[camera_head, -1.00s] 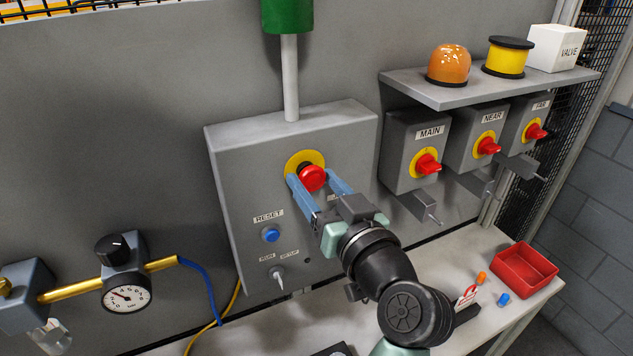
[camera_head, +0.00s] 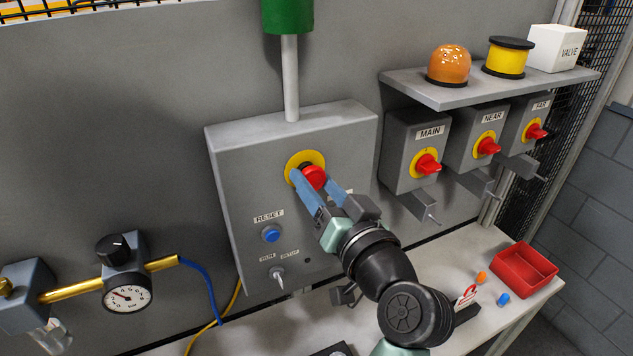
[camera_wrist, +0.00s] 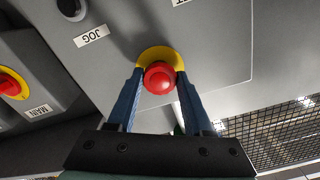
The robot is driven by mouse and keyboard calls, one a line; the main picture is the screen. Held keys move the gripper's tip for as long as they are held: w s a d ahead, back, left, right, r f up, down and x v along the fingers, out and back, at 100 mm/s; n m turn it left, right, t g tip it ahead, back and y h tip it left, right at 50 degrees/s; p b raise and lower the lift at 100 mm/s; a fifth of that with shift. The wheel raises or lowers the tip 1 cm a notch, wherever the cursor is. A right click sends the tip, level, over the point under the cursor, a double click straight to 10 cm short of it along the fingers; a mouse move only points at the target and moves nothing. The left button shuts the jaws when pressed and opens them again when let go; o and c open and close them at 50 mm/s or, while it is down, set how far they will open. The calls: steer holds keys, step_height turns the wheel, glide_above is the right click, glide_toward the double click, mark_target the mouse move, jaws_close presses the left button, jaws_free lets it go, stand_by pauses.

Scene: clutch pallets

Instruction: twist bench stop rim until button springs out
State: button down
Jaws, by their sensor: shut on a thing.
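The bench stop is a red mushroom button (camera_head: 315,177) on a yellow round plate (camera_head: 293,160) on the front of the grey control box (camera_head: 290,120). My gripper (camera_head: 313,178) has its two blue fingers on either side of the red button's rim and is shut on it. In the wrist view, the red button (camera_wrist: 159,78) sits between the blue fingertips, with the yellow plate (camera_wrist: 157,52) behind it. Part of the button is hidden by a finger in the head view. I cannot tell whether the button is pressed in or out.
A blue reset button (camera_head: 271,234) and a run/setup switch (camera_head: 278,275) are on the same box. Grey switch boxes with red knobs, MAIN (camera_head: 428,165) nearest, hang under a shelf (camera_head: 480,85) at right. A red tray (camera_head: 525,270) is on the bench.

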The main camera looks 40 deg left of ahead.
steer(key=shift+m+p, duration=0.55)
steer(key=shift+m, duration=1.55)
steer(key=shift+r, duration=0.1)
steer(key=shift+c, duration=1.4)
jaws_free()
steer(key=shift+d, duration=0.1)
steer(key=b+v, duration=0.5)
steer(key=v, duration=0.7)
steer(key=shift+s+d, duration=0.15)
steer(key=shift+d, duration=0.2)
